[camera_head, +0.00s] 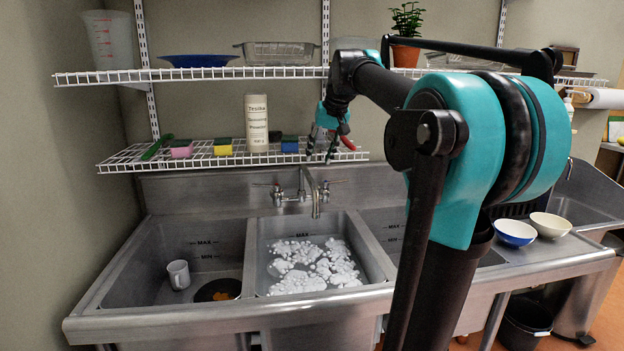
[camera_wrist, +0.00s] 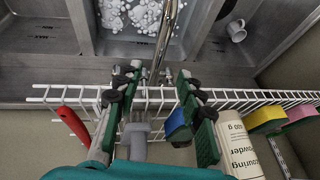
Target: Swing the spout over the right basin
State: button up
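The metal spout (camera_head: 316,200) rises from the faucet at the sink's back wall and hangs over the middle basin (camera_head: 375,262), which holds white suds. The right basin (camera_head: 388,222) is partly hidden behind my arm. My gripper (camera_head: 322,158) is open and empty, above the faucet near the lower wire shelf. In the wrist view, my gripper's two fingers (camera_wrist: 155,88) are spread apart, with the spout (camera_wrist: 168,30) showing beyond and between them. No contact shows. The right basin (camera_wrist: 40,38) is at the left of that view.
The lower wire shelf (camera_head: 115,164) holds sponges, a powder bottle (camera_head: 257,122) and a red-handled item (camera_wrist: 72,128) close to my gripper. The left basin (camera_head: 150,285) holds a mug (camera_head: 179,274) and a dark pan (camera_head: 205,291). Two bowls (camera_head: 515,232) stand on the right drainboard.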

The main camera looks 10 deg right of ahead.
aim_at(312, 179)
jog(key=x, duration=0.9)
jog(key=shift+f, duration=0.35)
grip_shut()
